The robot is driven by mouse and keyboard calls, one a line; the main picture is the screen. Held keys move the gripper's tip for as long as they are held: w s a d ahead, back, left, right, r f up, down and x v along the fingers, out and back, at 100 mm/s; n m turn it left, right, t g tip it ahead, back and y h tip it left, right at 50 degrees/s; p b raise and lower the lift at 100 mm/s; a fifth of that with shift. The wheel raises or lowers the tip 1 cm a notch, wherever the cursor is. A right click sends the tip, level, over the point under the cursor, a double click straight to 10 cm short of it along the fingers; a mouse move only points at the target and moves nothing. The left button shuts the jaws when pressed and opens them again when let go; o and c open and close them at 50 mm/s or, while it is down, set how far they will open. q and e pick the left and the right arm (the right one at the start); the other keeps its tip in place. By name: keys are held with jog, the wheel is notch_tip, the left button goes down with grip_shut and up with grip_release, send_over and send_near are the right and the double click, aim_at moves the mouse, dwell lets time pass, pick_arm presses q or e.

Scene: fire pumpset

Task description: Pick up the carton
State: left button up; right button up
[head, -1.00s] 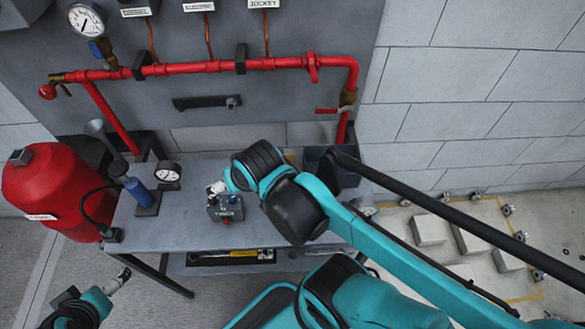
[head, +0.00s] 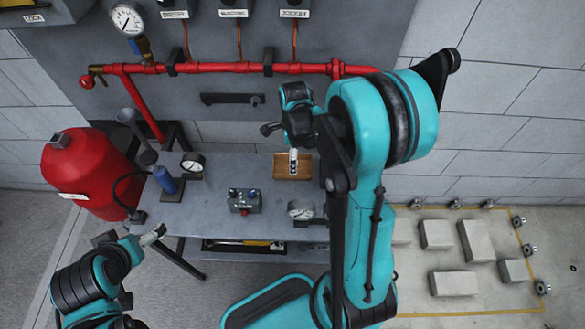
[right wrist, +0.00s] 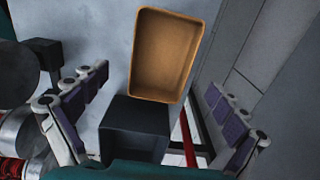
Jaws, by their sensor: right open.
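A tan, open-topped box that looks like the carton (head: 281,172) lies on the grey bench near the wall; its inside looks empty. It also shows in the right wrist view (right wrist: 172,52). My right gripper (head: 294,161) points down over the carton in the head view. In the right wrist view its two purple-padded fingers (right wrist: 155,82) are spread wide, with nothing between the pads. The carton appears beyond the fingertips; contact cannot be seen. My left gripper (head: 152,235) is at the bench's front left corner, and its jaws are too small to read.
A dark open bin (right wrist: 135,130) sits beside the carton. A red pipe (head: 220,68) runs along the wall. A red tank (head: 92,175) stands at left.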

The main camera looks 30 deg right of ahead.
jog(key=f+b, duration=0.1)
jog(key=f, duration=0.2)
jog(key=f+b, duration=0.1)
jog(key=f, duration=0.1)
jog(key=shift+w+a+f+b, duration=0.15)
jog(key=shift+w+f+b, duration=0.05)
jog(key=shift+w+b, duration=0.1)
jog(key=shift+s+r, duration=0.1)
jog(key=shift+c, duration=1.2)
jog(key=c, duration=1.2)
